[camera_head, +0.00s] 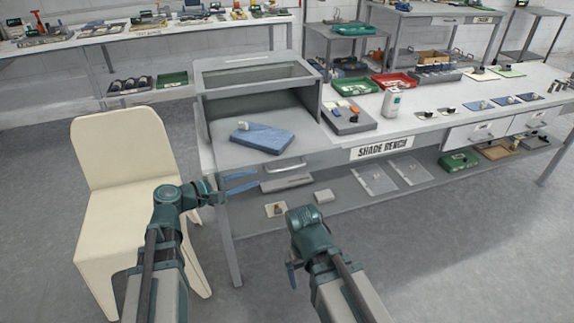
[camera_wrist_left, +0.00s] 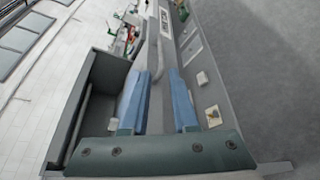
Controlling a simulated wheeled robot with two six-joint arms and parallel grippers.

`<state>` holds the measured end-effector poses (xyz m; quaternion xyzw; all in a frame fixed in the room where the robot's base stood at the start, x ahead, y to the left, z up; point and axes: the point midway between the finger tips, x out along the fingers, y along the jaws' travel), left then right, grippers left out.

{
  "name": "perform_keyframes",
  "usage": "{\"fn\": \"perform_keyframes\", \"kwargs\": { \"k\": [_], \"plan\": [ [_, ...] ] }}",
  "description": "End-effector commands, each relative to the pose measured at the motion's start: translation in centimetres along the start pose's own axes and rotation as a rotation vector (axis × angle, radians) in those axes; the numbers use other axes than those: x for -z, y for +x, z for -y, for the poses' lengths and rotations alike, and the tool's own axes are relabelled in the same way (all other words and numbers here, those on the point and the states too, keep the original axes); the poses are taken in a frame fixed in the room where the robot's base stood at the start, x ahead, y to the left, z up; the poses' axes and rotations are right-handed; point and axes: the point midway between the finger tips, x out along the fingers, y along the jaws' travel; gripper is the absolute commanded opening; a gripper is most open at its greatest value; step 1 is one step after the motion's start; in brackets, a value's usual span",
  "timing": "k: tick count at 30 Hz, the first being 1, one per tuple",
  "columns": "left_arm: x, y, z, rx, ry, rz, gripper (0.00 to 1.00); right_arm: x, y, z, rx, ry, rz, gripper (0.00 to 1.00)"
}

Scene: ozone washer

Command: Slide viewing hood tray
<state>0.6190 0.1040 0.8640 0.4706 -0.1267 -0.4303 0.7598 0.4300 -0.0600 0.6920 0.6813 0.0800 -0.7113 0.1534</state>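The viewing hood (camera_head: 258,75) is a grey open-fronted box with a glass top at the left end of the bench. A grey tray surface (camera_head: 228,152) extends at its front, with a curved handle (camera_head: 287,165) at the front edge. A blue slab (camera_head: 262,141) with a small pale object lies on that surface. My left gripper (camera_head: 242,182) is open and empty, its blue fingers apart, left of the handle and near the bench front. Its fingers also show apart in the left wrist view (camera_wrist_left: 156,105). My right gripper (camera_head: 292,274) is mostly hidden behind its wrist.
A cream chair (camera_head: 122,170) stands close to my left arm. The lower shelf (camera_head: 340,205) holds a few flat items. A white bottle (camera_head: 391,102), red and green trays stand on the bench right of the hood. Open floor (camera_head: 470,260) lies at the right front.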

Motion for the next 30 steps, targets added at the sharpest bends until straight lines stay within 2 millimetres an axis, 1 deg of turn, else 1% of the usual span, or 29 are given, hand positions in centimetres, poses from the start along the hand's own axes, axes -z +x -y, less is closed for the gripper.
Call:
{"fn": "perform_keyframes", "kwargs": {
  "k": [2, 5, 15, 21, 24, 30],
  "plan": [
    [0.1, 0.5, 0.1, 0.002, 0.001, 0.001, 0.27, 0.0, 0.2, 0.0, 0.000, 0.000, 0.000, 1.00],
    [0.1, 1.7, 0.1, 0.005, 0.003, 0.003, 0.27, 0.1, 0.5, 0.1, 0.000, 0.000, 0.000, 1.00],
    [0.1, 8.6, 0.2, 0.006, 0.004, 0.004, 0.27, 0.1, 2.0, 0.2, 0.000, 0.000, 0.000, 1.00],
    [0.1, 11.8, 0.2, 0.006, 0.004, 0.003, 0.27, 0.2, 2.6, 0.3, 0.000, 0.000, 0.000, 1.00],
    [0.1, 12.8, 0.2, 0.006, 0.004, 0.002, 0.27, 0.2, 2.8, 0.3, 0.000, 0.000, 0.000, 1.00],
    [0.0, 13.8, 0.2, 0.005, 0.004, 0.001, 0.27, 0.2, 3.0, 0.3, 0.000, 0.000, 0.000, 1.00]
  ]
}}
